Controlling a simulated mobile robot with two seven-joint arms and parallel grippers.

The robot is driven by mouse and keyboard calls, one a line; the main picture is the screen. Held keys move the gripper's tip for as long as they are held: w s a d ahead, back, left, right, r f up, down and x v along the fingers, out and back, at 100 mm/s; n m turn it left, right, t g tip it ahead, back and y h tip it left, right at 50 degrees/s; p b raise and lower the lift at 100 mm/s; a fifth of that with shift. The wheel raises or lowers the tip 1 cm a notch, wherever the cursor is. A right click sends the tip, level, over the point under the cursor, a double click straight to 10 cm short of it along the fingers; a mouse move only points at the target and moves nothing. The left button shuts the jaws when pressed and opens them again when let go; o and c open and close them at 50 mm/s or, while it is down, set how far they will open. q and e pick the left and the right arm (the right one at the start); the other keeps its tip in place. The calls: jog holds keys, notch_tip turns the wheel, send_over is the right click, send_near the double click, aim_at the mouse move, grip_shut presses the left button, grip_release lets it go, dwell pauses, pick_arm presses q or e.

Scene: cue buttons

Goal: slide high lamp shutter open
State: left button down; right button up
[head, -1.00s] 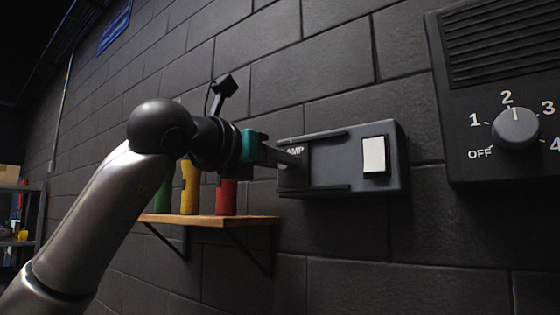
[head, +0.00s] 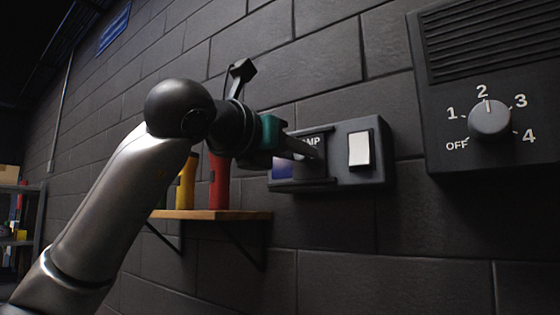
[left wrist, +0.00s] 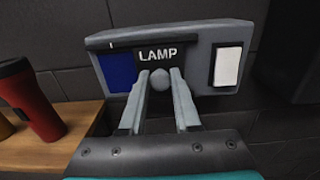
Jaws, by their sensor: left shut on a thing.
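A grey lamp box (head: 375,178) is fixed to the wall; it also shows in the left wrist view (left wrist: 215,98). Its dark sliding shutter (left wrist: 198,52), marked LAMP, sits around the middle of the box. A blue panel (left wrist: 118,72) is uncovered to the left of the shutter and shows in the head view (head: 282,169). My left gripper (left wrist: 158,77) is shut on the shutter's round knob (left wrist: 160,80); in the head view the gripper (head: 316,150) partly hides the label. My right gripper is not in view.
A white rocker switch (head: 359,149) is at the box's right end. A control panel with a dial (head: 490,121) is further right. A wooden shelf (head: 232,215) below left carries a red flashlight (head: 219,183) and a yellow one (head: 186,185), close to my left arm.

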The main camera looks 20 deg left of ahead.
pick_arm(q)
jog(key=shift+s+d, duration=0.2)
jog(key=shift+d, duration=0.3)
jog(key=c, duration=1)
grip_release()
jog(key=o, duration=0.4)
jog(key=shift+d, duration=0.1)
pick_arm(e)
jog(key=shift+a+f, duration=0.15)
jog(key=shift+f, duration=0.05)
pick_arm(q)
jog(key=shift+s, duration=0.1)
